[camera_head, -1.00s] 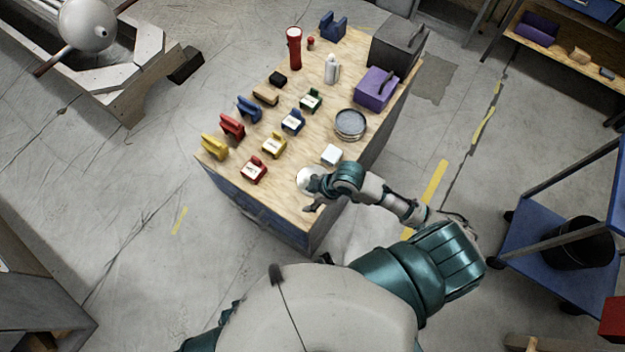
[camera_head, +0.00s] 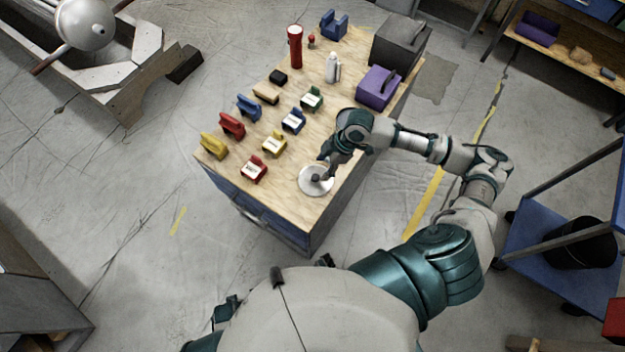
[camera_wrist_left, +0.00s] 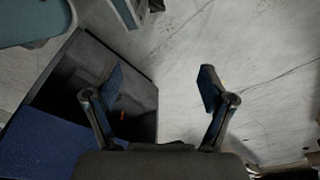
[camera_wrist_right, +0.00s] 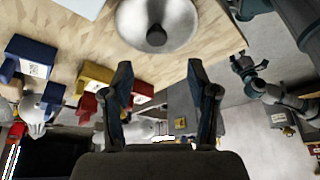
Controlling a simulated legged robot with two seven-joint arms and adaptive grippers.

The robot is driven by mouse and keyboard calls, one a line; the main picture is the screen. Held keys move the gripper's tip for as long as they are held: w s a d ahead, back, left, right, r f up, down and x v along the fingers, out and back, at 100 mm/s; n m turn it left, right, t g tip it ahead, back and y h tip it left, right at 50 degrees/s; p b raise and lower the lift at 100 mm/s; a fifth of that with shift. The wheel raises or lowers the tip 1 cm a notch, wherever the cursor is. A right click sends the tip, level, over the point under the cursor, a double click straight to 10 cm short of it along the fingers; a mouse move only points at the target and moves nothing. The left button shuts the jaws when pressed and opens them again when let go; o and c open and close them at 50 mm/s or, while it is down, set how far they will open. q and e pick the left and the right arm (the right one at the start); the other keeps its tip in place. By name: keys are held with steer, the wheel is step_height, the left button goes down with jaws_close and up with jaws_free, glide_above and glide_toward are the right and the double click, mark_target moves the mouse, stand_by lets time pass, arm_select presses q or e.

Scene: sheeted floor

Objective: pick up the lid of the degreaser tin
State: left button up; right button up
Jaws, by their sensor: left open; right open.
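The lid (camera_head: 306,186), a round silver disc with a dark knob, lies flat near the front right corner of the wooden bench top. In the right wrist view the lid (camera_wrist_right: 185,22) is at the top, its knob just beyond the fingertips. My right gripper (camera_head: 324,170) is open over the lid, close to the knob; whether it touches is unclear. In the right wrist view its fingers (camera_wrist_right: 160,75) are apart and empty. The round grey tin is hidden behind my right arm. My left gripper (camera_wrist_left: 160,88) is open and empty, away from the bench top.
Small yellow (camera_head: 213,145), red, blue and green items stand in rows left of the lid. A purple box (camera_head: 377,88), white bottle (camera_head: 332,67), red flashlight (camera_head: 295,46) and grey box (camera_head: 400,42) stand farther back. A blue cart (camera_head: 560,235) is right of the bench.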

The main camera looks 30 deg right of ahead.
mark_target(318, 176)
steer(key=shift+a+f, duration=0.15)
steer(key=shift+f, duration=0.6)
steer(key=shift+w+d+f, duration=0.1)
steer(key=shift+d+f, duration=0.15)
steer(key=shift+f, duration=0.3)
steer(key=b+x, duration=0.1)
steer(key=x, duration=0.3)
steer(key=shift+w+a+f, duration=0.1)
steer(key=shift+w+f, duration=0.1)
steer(key=shift+f, duration=0.1)
steer(key=shift+a+f, duration=0.1)
steer(key=shift+a, duration=0.4)
steer(key=shift+d, duration=0.15)
steer(key=c, duration=0.7)
steer(key=shift+d, duration=0.15)
steer(key=c, duration=0.4)
steer(key=shift+d, duration=0.25)
jaws_close()
arm_select(q)
steer(key=r, duration=0.1)
steer(key=w+d+r, duration=0.1)
steer(key=r, duration=0.1)
steer(key=shift+w+d+r, duration=0.15)
steer(key=shift+w+r, duration=0.1)
steer(key=shift+w, duration=0.15)
